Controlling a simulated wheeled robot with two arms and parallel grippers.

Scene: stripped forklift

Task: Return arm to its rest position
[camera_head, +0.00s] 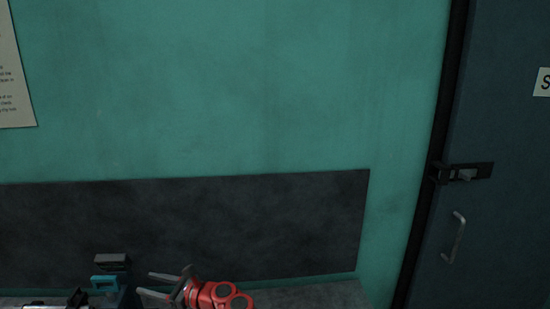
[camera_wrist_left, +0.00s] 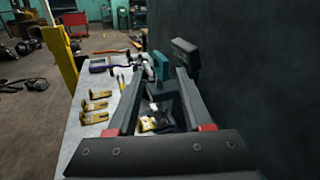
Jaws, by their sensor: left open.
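My left gripper (camera_head: 145,284) is at the bottom of the head view, with its red wrist to the right and its two grey fingers pointing left. The fingers are apart. In the left wrist view the same gripper (camera_wrist_left: 160,76) shows two dark fingers spread, with nothing clearly held between them. The teal block (camera_head: 104,282) and the dark block (camera_head: 112,262) also show in the head view, left of the fingertips. My right gripper is in neither view.
A grey worktop (camera_head: 310,294) runs along the teal wall (camera_head: 240,90), below a dark panel (camera_head: 280,220). A dark door (camera_head: 500,230) with a latch and handle is at right. Several yellow brackets (camera_wrist_left: 96,106) lie on the worktop, and a yellow post (camera_wrist_left: 60,55) stands beyond.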

